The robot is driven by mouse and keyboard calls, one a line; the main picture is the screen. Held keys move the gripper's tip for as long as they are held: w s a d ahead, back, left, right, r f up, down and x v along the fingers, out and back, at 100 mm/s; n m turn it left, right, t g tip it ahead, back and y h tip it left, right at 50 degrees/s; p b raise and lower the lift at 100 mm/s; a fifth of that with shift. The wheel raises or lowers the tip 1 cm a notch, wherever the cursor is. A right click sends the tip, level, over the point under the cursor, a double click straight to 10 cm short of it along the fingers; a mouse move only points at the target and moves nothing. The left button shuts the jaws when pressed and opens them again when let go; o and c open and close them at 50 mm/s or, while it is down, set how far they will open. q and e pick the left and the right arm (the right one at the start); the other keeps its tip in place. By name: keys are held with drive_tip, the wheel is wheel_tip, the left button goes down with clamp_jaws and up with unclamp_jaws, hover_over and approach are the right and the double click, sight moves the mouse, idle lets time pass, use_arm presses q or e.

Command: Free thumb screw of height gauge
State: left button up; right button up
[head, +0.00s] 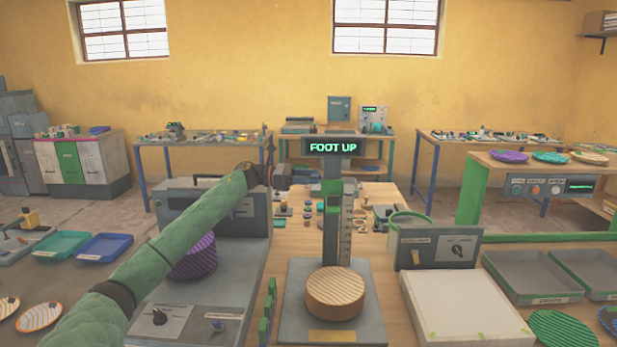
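The height gauge (330,220) stands in the middle. Its dark upright has a pale scale (346,235) on the right side and a lit display (333,147) reading "FOOT UP". A green carriage (334,187) sits high on the upright. The thumb screw is too small to make out for sure. A round tan striped stack (335,293) rests on the gauge's grey base (298,325), with clear space above it. My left gripper (266,172) is left of the carriage at about its height, apart from it; its fingers are small and unclear. My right gripper is out of view.
A press-like machine with a purple ribbed piece (194,258) stands left, partly behind my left arm. Small green pieces (267,312) stand beside the gauge base. Right are a white block (465,305), a grey control box (438,250) and grey trays (530,277).

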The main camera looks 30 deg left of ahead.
use_arm(q)
drive_tip(key=c, duration=0.8)
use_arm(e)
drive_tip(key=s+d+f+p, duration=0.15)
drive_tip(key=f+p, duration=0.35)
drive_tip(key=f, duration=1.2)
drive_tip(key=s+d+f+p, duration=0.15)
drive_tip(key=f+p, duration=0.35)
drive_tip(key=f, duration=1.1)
use_arm(q)
drive_tip(key=m+p, duration=0.3)
drive_tip(key=m, duration=0.9)
drive_tip(key=m+p, duration=0.3)
drive_tip(key=m, duration=0.9)
drive_tip(key=m+p, duration=0.3)
drive_tip(key=m, duration=0.8)
drive_tip(key=shift+f+m, duration=0.25)
drive_tip(key=shift+m, duration=0.15)
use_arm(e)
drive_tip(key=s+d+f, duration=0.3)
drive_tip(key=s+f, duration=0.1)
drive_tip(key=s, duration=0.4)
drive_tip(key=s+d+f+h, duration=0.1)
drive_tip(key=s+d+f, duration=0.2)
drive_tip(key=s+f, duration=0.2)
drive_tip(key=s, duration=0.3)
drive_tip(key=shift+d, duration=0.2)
